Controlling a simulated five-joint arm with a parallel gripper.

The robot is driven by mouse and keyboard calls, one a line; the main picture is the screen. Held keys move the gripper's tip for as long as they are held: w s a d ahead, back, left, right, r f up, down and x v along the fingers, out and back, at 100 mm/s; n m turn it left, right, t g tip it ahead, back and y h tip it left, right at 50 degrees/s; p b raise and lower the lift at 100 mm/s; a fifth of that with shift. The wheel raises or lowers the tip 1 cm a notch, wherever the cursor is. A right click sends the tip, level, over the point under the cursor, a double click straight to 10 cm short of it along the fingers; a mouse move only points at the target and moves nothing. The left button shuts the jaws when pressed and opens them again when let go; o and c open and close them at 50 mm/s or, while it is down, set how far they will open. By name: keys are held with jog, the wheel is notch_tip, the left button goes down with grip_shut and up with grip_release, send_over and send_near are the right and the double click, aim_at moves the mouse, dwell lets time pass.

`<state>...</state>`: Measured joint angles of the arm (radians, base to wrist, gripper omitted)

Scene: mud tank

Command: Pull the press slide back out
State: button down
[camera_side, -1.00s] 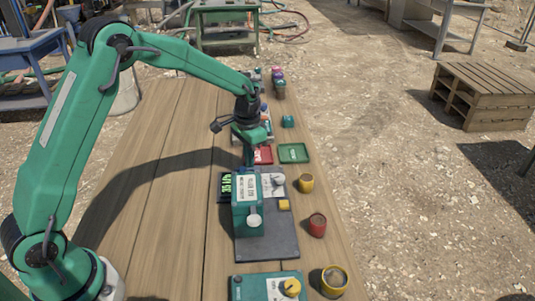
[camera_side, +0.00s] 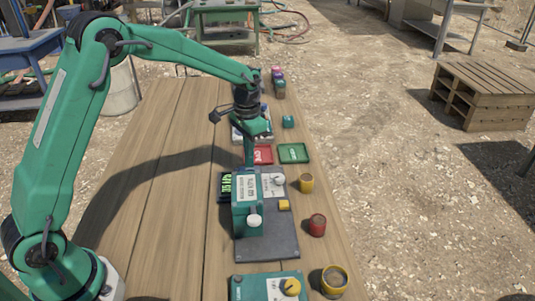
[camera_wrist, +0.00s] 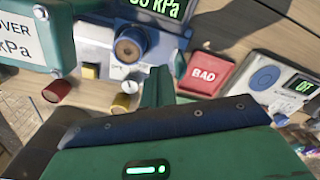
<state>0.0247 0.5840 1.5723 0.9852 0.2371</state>
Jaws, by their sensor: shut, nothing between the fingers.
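The press is a green block (camera_side: 247,215) with a white label and a pale round knob, standing on a dark base plate (camera_side: 270,245) in the side view. I cannot tell which part is its slide. My gripper (camera_side: 250,163) points down just behind the block, its fingers together and empty. Whether the tips touch the press is unclear. In the wrist view the fingers (camera_wrist: 158,88) show as one green upright shape.
Red (camera_side: 263,154) and green (camera_side: 293,153) trays lie behind the press. Yellow (camera_side: 306,183) and red (camera_side: 317,225) cups stand to its right. A panel with a yellow knob (camera_side: 290,287) and another yellow cup (camera_side: 334,281) are in front. The table's left side is clear.

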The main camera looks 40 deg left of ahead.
jog(key=shift+r, duration=1.95)
jog(key=shift+r, duration=0.1)
jog(key=s+r+n+t, duration=0.1)
jog(key=s+r+t, duration=0.2)
jog(key=s+r, duration=1)
jog(key=s+a+f+n+t, duration=0.1)
jog(key=s+n+t, duration=0.1)
jog(key=s, duration=1.3)
jog(key=shift+s+a+f+t, duration=0.15)
jog(key=shift+s+f+t, duration=0.1)
jog(key=shift+s+t, duration=0.1)
